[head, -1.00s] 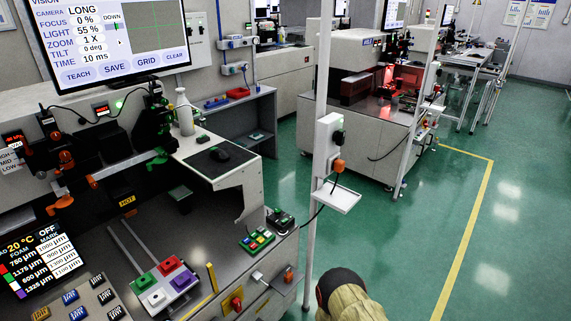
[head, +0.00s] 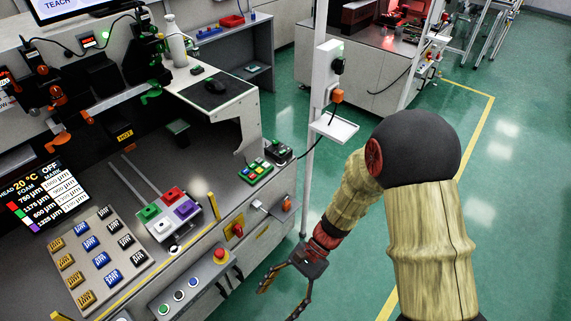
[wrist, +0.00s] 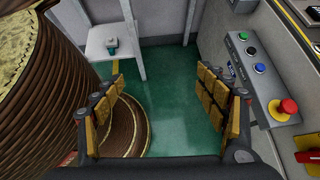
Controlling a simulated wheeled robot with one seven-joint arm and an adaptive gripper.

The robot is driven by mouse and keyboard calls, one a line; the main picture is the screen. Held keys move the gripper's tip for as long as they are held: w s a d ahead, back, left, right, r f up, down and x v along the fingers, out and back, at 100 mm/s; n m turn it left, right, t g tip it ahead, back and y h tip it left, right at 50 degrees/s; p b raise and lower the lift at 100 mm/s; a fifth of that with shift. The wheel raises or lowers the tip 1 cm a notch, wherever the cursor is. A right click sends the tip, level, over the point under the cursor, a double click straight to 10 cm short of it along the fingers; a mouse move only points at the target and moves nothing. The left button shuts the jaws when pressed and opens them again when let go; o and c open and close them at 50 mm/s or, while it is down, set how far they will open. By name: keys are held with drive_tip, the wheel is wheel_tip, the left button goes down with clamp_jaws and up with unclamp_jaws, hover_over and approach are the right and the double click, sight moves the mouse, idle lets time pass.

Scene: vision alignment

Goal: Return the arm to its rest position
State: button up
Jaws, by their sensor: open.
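My arm, in a tan sleeve with a dark joint, reaches in from the lower right of the head view. My gripper (head: 285,283) hangs at its end over the green floor, in front of the machine's front panel. In the wrist view my gripper (wrist: 168,112) is open, with its two padded fingers wide apart. Nothing is between the fingers but the floor behind them. The gripper points downward and touches nothing that I can see.
The front panel holds a red mushroom button (head: 220,254) and small coloured buttons, close to the gripper's left. A white post with a small shelf (head: 335,128) stands behind the arm. The green floor (head: 505,200) at right is open.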

drive_tip(key=d+r+n+t+h, duration=0.2)
drive_tip(key=d+r+n+t, duration=0.1)
drive_tip(key=d+r, duration=0.4)
drive_tip(key=d+r+n+t+h+p, duration=0.1)
drive_tip(key=d+r+n+t+h, duration=0.2)
drive_tip(key=r, duration=1)
drive_tip(key=w+d+r+n+t+h, duration=0.1)
drive_tip(key=d+r+n+t+h, duration=0.1)
drive_tip(key=d+r+t, duration=0.5)
drive_tip(key=d+r+n, duration=0.1)
drive_tip(key=d+r, duration=0.3)
drive_tip(key=shift+h, duration=0.4)
drive_tip(key=shift+c, duration=1)
